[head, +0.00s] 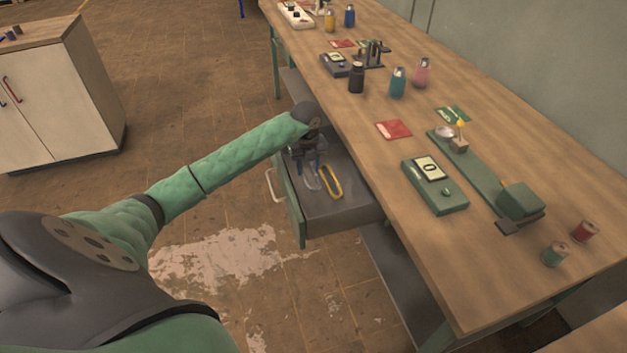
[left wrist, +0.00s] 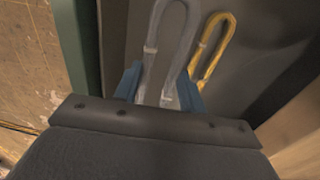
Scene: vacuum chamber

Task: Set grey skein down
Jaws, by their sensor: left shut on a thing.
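My left gripper (head: 311,166) reaches down into an open drawer (head: 343,213) under the bench. Its blue fingers (left wrist: 160,88) are shut on the grey skein (left wrist: 170,35), a long looped bundle. In the head view the grey skein (head: 312,182) shows below the fingers, low in the drawer. I cannot tell whether it touches the drawer floor. A yellow skein (head: 330,182) lies in the drawer just right of it, and it also shows in the left wrist view (left wrist: 215,45). My right gripper is not in view.
The wooden bench (head: 470,270) runs along the right above the drawer. It holds a green device (head: 435,186), a red card (head: 394,130), bottles and spools. The drawer's near part is bare. A white cabinet (head: 55,100) stands at the left, with open floor between.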

